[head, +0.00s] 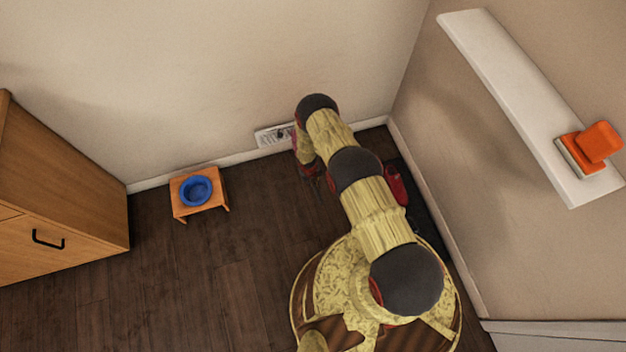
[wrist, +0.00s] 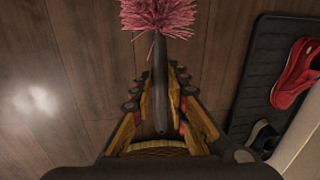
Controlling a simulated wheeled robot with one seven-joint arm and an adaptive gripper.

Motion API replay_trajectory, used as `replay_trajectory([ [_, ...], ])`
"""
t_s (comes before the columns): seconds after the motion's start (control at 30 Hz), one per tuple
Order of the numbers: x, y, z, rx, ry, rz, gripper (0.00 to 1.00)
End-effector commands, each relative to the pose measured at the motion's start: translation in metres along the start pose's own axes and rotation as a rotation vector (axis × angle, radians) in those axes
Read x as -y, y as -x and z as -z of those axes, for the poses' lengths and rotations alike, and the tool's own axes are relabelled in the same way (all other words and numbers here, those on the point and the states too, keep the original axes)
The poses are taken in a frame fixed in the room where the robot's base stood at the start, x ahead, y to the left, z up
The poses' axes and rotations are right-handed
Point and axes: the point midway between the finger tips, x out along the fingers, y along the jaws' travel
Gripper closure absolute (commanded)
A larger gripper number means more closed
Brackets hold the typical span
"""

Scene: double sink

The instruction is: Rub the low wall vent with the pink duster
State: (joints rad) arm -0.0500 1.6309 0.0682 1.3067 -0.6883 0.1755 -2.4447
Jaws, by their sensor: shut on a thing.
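The low wall vent (head: 272,136) is a pale grille set low in the back wall, just above the baseboard. My arm's end covers its right part in the head view. The pink duster (wrist: 158,14) shows in the wrist view, with a fluffy pink head at the top edge and a dark handle running down between my fingers. My gripper (wrist: 163,78) is shut on that handle. In the head view my gripper is mostly hidden behind my arm, close to the vent. I cannot tell whether the duster touches the vent.
A small wooden stand (head: 183,209) with a blue bowl (head: 196,190) is left of the vent. A wooden cabinet (head: 60,190) is far left. A dark mat (wrist: 258,85) with red shoes (wrist: 297,75) lies right. A white shelf (head: 510,85) holds an orange item (head: 598,142).

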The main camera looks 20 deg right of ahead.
Motion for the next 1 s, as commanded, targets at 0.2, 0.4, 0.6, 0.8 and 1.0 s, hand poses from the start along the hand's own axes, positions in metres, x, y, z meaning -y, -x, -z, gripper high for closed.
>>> replay_trajectory([
  [0.2, 0.0, 0.004, 0.016, 0.0, 0.002, 0.0, 1.0],
  [0.4, -0.001, 0.004, 0.029, 0.0, 0.0, 0.0, 1.0],
  [0.6, -0.001, 0.004, 0.04, 0.0, 0.0, 0.0, 1.0],
  [0.8, -0.002, 0.001, 0.043, 0.001, 0.0, 0.0, 1.0],
  [1.0, -0.002, 0.001, 0.043, 0.001, 0.0, 0.0, 1.0],
])
